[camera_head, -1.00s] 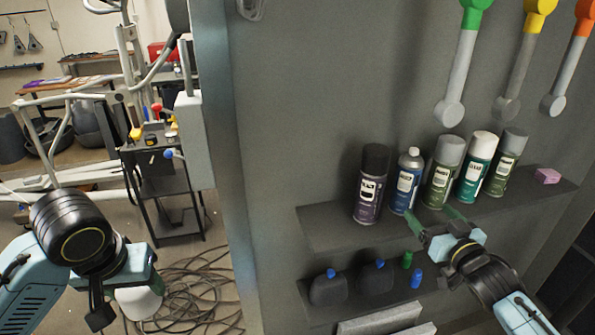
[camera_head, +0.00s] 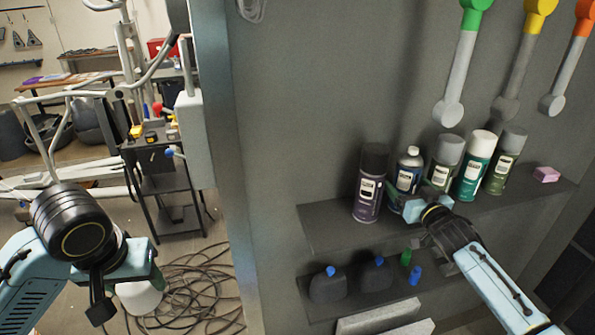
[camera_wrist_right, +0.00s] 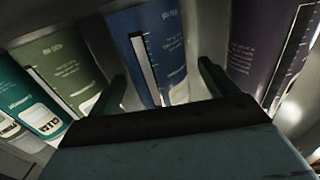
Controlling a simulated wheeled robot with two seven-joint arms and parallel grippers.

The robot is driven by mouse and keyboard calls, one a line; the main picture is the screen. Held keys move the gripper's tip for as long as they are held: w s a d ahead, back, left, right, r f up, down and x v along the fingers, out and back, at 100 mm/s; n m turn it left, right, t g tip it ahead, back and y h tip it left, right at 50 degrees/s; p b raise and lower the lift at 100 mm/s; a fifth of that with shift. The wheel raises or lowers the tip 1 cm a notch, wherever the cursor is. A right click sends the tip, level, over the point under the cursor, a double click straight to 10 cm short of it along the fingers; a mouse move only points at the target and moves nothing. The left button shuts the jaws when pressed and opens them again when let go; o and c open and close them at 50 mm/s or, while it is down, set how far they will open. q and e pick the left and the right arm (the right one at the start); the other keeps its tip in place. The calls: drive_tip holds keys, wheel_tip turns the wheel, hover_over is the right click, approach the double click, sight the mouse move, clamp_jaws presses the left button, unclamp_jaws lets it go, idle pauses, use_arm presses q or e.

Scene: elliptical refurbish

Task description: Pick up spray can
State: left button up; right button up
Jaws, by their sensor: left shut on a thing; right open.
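Several spray cans stand upright in a row on the upper shelf: a dark purple one (camera_head: 369,185), a blue one with a white top (camera_head: 408,176), a green one with a grey cap (camera_head: 447,152), a teal one with a white cap (camera_head: 476,168) and another green one (camera_head: 503,163). My right gripper (camera_head: 424,200) is open in front of the blue can and partly hides it and its green neighbour. In the right wrist view, the blue can (camera_wrist_right: 155,45) lies between the open fingers (camera_wrist_right: 162,85). My left gripper (camera_head: 135,268) is shut on a white rounded object (camera_head: 140,298), mostly hidden.
A pink block (camera_head: 546,174) lies at the shelf's right end. Below, a lower shelf (camera_head: 350,305) holds dark bottles with blue caps (camera_head: 328,288) and small green and blue items. Colored-handled tools hang above. Coiled cables (camera_head: 205,285) lie on the floor at left.

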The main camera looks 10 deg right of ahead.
sight(417, 151)
drive_tip(key=shift+w, duration=0.85)
drive_tip(key=c, duration=1.2)
drive_tip(key=shift+r, duration=0.15)
use_arm(q)
drive_tip(key=shift+r, duration=0.15)
use_arm(e)
wheel_tip(417, 151, up, 10)
drive_tip(key=shift+f, duration=0.1)
